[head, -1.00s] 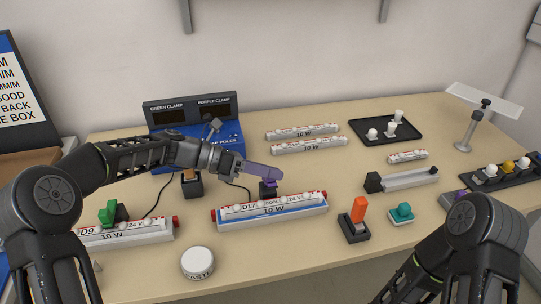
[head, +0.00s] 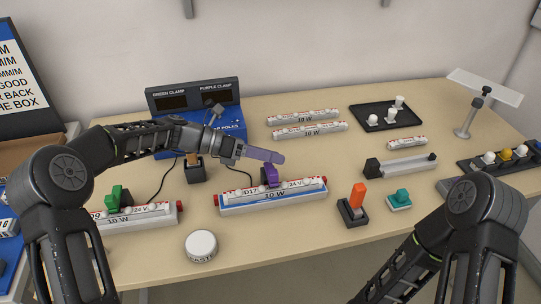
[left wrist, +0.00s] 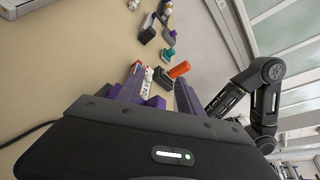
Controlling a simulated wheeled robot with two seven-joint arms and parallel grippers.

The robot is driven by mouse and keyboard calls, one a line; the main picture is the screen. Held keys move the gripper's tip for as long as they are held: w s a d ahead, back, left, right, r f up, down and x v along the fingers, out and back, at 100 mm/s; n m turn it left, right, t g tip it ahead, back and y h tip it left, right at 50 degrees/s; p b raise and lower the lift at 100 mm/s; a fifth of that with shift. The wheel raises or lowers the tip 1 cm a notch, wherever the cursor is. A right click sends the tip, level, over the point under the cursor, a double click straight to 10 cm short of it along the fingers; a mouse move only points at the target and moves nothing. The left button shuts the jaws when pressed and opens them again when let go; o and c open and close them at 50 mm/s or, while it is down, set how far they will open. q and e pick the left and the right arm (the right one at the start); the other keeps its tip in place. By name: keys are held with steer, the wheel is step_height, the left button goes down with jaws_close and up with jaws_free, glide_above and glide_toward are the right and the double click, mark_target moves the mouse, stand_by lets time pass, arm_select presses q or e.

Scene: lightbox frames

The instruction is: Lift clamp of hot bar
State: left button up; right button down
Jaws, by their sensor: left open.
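A purple clamp (head: 271,177) sits at the middle of a blue-fronted bar (head: 305,196) labelled D17 and 24 V. A green clamp (head: 115,195) sits on another bar (head: 150,219) at the left, marked 10 W. My left gripper (head: 262,155), with purple fingers, reaches over the purple clamp from the left. It is open, and I see nothing held. In the left wrist view its fingers (left wrist: 158,92) spread on either side of the white bar (left wrist: 145,84); the clamp there is hard to make out. My right gripper is out of view.
A blue box with two displays (head: 195,108) stands behind the left arm. A white paste jar (head: 201,246) is in front. An orange-handled item (head: 357,196) and a teal one (head: 400,196) stand right of the bar. More bars (head: 309,129) and a black tray (head: 386,107) lie behind.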

arm_select(q)
steer(key=b+v, duration=0.1)
steer(key=v, duration=0.6)
steer(key=shift+a+r, duration=0.2)
steer(key=shift+a, duration=0.2)
stand_by(0.3)
